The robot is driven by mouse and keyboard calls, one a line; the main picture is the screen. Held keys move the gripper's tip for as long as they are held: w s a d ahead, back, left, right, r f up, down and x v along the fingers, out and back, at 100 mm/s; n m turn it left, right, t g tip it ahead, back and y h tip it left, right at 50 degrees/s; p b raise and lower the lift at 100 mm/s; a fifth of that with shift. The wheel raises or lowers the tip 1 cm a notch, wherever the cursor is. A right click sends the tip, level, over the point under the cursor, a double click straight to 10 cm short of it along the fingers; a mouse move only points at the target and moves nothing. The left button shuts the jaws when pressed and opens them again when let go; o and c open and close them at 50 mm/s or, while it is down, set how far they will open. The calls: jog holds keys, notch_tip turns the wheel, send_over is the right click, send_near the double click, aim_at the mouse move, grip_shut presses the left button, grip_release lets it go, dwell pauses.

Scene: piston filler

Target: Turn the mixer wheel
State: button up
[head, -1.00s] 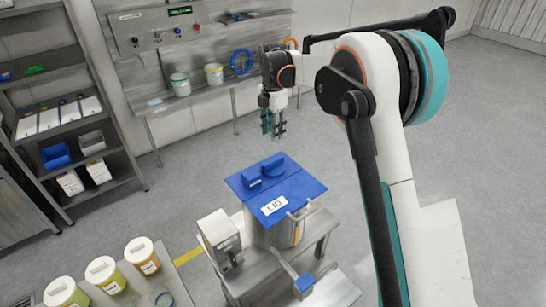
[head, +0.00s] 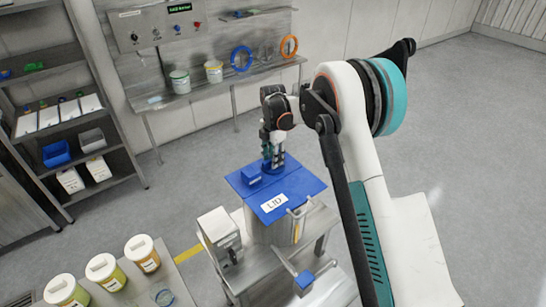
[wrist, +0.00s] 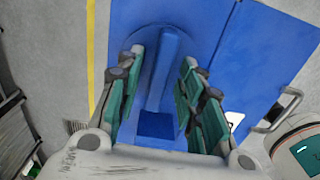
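A blue round disc with a raised bar across it (wrist: 163,65) sits on top of the blue lid (wrist: 262,45) and appears to be the mixer wheel. In the head view its bar end (head: 251,177) shows at the lid's left, and the rest is partly hidden by my gripper (head: 273,165). In the wrist view, my gripper (wrist: 162,80) points down at the disc, its green-padded fingers spread on either side of the bar. Narrow gaps seem to show between pads and bar; contact is unclear. The lid, labelled "LID" (head: 273,203), covers a metal hopper (head: 270,232).
A grey box unit (head: 217,229) stands left of the hopper, and a blue-ended lever (head: 305,280) juts out in front. Several lidded jars (head: 104,271) stand on a table at lower left. A wall bench (head: 225,85) and shelving (head: 70,125) stand behind. Floor is clear at right.

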grip_shut()
jog(key=shift+m, duration=0.3)
jog(key=m+b, duration=0.3)
jog(key=m, duration=0.1)
jog(key=shift+f, duration=0.15)
jog(key=m+b, duration=0.3)
jog(key=m, duration=0.3)
jog(key=shift+m, duration=0.4)
jog(key=m+b, duration=0.1)
jog(key=m, duration=0.5)
jog(key=shift+b, duration=0.35)
jog(key=m, duration=0.3)
jog(key=shift+m+b, duration=0.3)
jog(key=shift+m, duration=1.9)
